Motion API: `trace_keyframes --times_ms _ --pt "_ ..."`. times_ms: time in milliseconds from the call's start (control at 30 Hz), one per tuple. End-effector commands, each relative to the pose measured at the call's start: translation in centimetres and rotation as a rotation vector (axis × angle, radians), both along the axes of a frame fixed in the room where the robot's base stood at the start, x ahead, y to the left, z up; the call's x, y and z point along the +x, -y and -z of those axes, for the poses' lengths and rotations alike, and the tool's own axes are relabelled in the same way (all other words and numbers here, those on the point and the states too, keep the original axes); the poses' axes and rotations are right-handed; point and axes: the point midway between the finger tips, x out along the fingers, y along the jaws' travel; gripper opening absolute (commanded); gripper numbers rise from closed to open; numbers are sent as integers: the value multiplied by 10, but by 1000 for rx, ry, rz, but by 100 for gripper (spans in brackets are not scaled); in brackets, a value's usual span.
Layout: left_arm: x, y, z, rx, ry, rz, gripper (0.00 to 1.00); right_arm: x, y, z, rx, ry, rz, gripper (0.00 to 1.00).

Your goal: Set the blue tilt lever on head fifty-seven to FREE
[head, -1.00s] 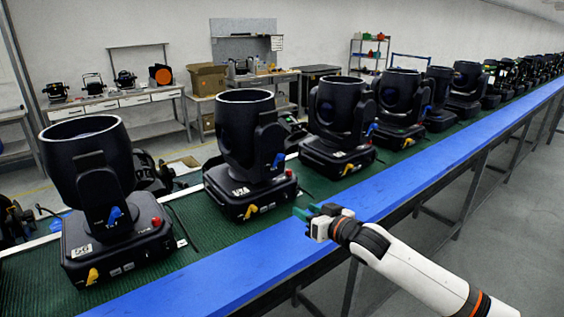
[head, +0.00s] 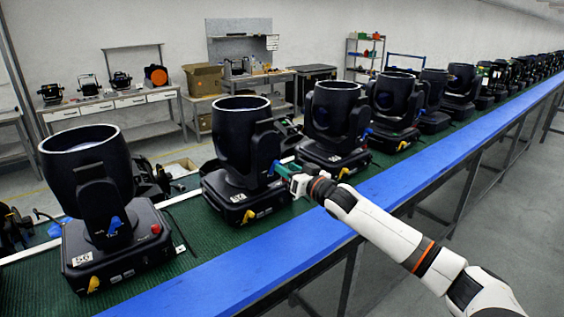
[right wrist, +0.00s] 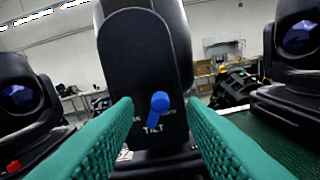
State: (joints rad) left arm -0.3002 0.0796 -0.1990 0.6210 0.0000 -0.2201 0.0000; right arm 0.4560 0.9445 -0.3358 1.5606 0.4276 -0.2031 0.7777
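The moving head second from the left (head: 240,130) stands upright on the green belt; its number is too small to read surely, while the nearer one to its left (head: 88,190) reads 56. Its blue tilt lever (head: 273,167) is on the yoke arm facing me. My left gripper is not in view.
A yellow lever (head: 248,217) sits on the front of the base. A third moving head (head: 335,125) stands close to the right of my gripper. A blue rail (head: 300,240) runs along the belt's near edge, below my right arm.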

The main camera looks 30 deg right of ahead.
Motion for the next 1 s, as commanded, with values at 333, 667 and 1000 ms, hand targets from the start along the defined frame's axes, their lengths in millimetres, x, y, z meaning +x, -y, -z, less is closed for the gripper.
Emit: trace_keyframes --times_ms 333,667,1000 --pt "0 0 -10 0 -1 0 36 31 -3 0 1 0 0 37" --pt "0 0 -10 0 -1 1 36 32 -3 1 0 -1 0 33" --pt "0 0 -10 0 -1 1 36 32 -2 1 -2 -1 1 0"
